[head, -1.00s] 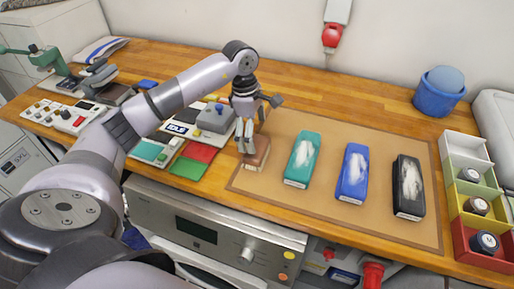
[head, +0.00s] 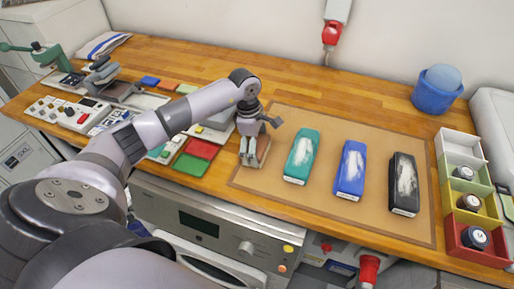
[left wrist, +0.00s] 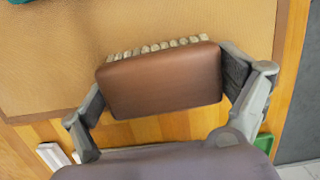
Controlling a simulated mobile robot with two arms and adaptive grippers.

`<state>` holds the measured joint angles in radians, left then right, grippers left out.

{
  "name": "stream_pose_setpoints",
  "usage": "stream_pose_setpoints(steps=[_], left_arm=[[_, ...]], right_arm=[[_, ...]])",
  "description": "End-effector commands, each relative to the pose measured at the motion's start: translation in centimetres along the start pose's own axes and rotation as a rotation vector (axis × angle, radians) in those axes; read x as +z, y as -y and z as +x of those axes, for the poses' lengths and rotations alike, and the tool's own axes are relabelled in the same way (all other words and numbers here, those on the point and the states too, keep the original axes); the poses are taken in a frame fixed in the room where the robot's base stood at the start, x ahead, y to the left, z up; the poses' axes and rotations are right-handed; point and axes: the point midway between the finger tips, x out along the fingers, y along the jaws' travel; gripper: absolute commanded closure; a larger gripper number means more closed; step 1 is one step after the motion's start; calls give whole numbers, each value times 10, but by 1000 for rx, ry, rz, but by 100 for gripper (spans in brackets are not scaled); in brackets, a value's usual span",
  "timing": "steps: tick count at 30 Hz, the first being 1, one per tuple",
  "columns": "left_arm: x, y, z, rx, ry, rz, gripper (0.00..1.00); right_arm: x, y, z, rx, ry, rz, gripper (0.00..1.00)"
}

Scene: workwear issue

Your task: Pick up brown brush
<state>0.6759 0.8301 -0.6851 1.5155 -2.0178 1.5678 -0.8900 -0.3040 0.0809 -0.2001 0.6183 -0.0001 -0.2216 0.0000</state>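The brown brush (left wrist: 165,80) has a smooth brown back and a row of pale bristles along its far edge in the left wrist view. My left gripper (left wrist: 165,90) has a finger pressed against each end of it. In the head view my left gripper (head: 254,160) points down at the left end of the tan mat (head: 330,210), where the fingers mostly hide the brush. I cannot tell whether the brush is clear of the mat. My right gripper is not in view.
Teal (head: 302,156), blue (head: 350,170) and black (head: 403,185) items with white patches lie right of my gripper. Coloured bins (head: 470,238) stand at the right edge, and a blue bucket (head: 438,95) at the back. Red and green pads (head: 198,150) lie left.

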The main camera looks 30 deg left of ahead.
Motion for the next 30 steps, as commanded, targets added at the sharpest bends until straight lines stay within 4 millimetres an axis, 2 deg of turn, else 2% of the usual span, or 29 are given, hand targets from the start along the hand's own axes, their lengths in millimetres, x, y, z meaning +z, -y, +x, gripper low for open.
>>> stream_pose_setpoints(steps=[2,12,23,26,30], left_arm=[[0,0,0,0,0,0,15],[0,0,-1,1,0,0,37],[1,-1,-5,2,0,0,38],[2,-2,-14,4,1,0,38],[6,-2,-37,7,1,2,38]], right_arm=[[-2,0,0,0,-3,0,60],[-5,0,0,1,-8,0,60],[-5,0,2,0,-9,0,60],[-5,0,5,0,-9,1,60],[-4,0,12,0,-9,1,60]])
